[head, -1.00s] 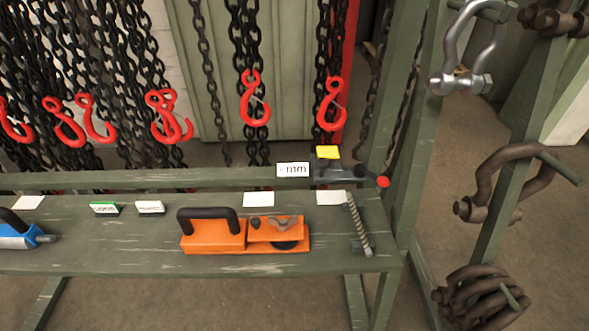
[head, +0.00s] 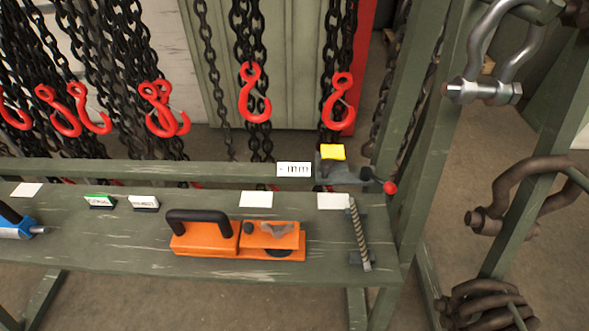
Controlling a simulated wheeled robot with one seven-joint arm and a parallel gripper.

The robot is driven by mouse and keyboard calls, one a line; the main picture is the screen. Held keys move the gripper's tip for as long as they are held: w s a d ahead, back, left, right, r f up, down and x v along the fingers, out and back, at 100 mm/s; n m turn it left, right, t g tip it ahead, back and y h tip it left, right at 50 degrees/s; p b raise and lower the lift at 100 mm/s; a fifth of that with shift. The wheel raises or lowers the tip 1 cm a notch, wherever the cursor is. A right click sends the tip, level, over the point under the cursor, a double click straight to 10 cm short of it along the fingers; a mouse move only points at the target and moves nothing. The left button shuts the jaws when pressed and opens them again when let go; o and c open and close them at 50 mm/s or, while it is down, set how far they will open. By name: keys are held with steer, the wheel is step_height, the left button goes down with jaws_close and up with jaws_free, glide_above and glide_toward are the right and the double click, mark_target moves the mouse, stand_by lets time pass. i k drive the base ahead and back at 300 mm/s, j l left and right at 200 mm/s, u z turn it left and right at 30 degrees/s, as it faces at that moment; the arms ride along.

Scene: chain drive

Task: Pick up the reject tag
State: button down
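Two small dark blocks with white lettered faces stand on the green bench (head: 120,250), left of the orange device. The left one is a green-edged tag (head: 99,201) and the right one is a white-faced tag (head: 145,203). Their lettering is too small to read surely, so I cannot tell which is the reject tag. Both stand apart from each other, with bare bench in front. My gripper is not in view.
An orange lifting device (head: 238,238) with a black handle and a threaded rod (head: 360,234) are on the bench to the right. A blue tool (head: 15,222) is at the left. Chains with red hooks (head: 254,92) hang behind. Shackles (head: 495,60) hang at right.

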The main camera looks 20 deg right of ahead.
mark_target(146, 204)
steer(key=j+u, duration=0.1)
steer(key=j, duration=0.45)
steer(key=i+j, duration=0.15)
steer(key=j, duration=0.25)
steer(key=i+j+u, duration=0.15)
steer(key=j, duration=0.2)
steer(key=i+l+u, duration=0.1)
steer(key=i, duration=0.25)
steer(key=i+l+u, duration=0.1)
steer(key=i, duration=0.3)
steer(key=j, duration=0.3)
steer(key=k+j, duration=0.15)
steer(key=i+l, duration=0.1)
steer(key=l, duration=0.5)
steer(key=i, duration=0.05)
